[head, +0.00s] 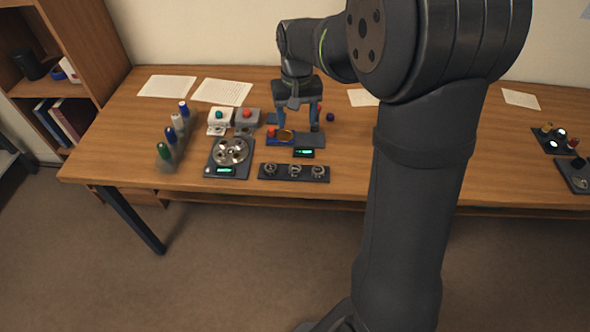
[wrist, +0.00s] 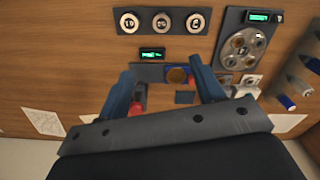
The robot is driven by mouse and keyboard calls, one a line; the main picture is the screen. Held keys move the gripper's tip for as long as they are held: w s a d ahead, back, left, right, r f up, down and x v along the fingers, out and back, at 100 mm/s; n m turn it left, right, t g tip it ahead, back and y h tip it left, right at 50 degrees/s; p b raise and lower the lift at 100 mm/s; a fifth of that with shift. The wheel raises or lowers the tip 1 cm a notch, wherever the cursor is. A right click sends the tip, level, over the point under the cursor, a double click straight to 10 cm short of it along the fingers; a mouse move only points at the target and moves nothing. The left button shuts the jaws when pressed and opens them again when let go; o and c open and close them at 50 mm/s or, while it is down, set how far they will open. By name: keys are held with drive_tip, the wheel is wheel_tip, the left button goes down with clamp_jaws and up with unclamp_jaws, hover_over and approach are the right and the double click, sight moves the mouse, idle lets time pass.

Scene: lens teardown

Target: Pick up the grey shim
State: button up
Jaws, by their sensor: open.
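I cannot single out the grey shim with certainty. Several small round parts lie in a round metal dish (head: 233,146) on a dark plate, left of my gripper in the head view. In the wrist view the dish (wrist: 244,48) is at the upper right. Whether the fingers touch the tray is unclear.
A dark strip with three round parts (head: 294,172) lies at the table's front edge. Two small boxes with coloured knobs (head: 246,117) stand behind the dish. A small green display (head: 304,153) is close by.

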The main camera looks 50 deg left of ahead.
hover_over(295, 167)
drive_tip(key=f, duration=1.2)
drive_tip(key=shift+w+f, duration=0.1)
drive_tip(key=shift+w, duration=0.2)
drive_tip(key=shift+s+f, duration=0.2)
drive_tip(key=shift+f, duration=1.15)
drive_tip(key=shift+s+f, duration=0.15)
drive_tip(key=shift+f, duration=1.15)
drive_tip(key=shift+c, duration=0.4)
drive_tip(key=c, duration=0.9)
